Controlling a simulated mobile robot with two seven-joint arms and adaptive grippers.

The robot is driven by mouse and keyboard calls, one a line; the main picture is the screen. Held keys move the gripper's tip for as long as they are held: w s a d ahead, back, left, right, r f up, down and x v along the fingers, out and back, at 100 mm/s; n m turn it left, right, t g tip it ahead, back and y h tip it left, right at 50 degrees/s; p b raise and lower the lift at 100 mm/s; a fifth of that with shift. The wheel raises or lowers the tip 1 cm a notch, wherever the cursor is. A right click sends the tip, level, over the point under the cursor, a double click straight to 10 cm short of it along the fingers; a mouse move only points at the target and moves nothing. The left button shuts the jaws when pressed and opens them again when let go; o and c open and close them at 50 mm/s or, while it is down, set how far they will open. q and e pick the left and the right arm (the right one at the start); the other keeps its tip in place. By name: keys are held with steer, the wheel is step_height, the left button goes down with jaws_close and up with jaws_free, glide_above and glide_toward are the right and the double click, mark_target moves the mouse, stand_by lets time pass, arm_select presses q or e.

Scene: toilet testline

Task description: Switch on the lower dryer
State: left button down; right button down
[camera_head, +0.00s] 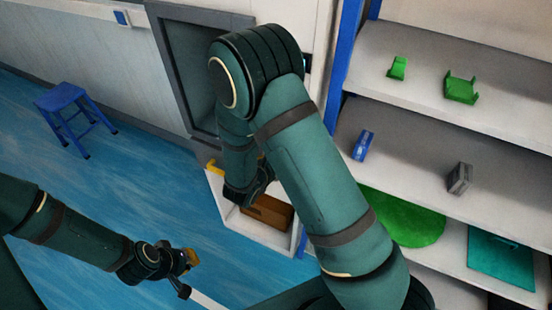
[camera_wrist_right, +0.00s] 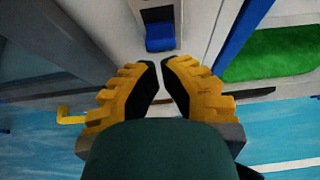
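A blue block in a pale mount (camera_wrist_right: 160,38) is on the white panel ahead of my right gripper in the right wrist view. It may be the lower dryer; no label shows. My right gripper (camera_wrist_right: 160,75) points toward it, fingertips nearly together with nothing between them, apart from the block. In the head view my right arm covers most of that panel. My left gripper (camera_head: 187,275) is over the blue floor at the lower left, with its fingers spread and empty.
A dark-framed opening (camera_head: 166,55) is left of the panel. A white box (camera_head: 222,207) holding a brown block (camera_head: 268,211) is below. White shelves with small green and blue items (camera_head: 362,146) stand right. A blue stool (camera_head: 62,97) is on open floor.

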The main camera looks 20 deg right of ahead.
arm_select(q)
steer(key=shift+f, duration=0.15)
arm_select(e)
steer(key=shift+w+f, duration=0.1)
arm_select(q)
steer(key=shift+r+p, duration=0.45)
arm_select(e)
steer(key=shift+r, duration=0.8)
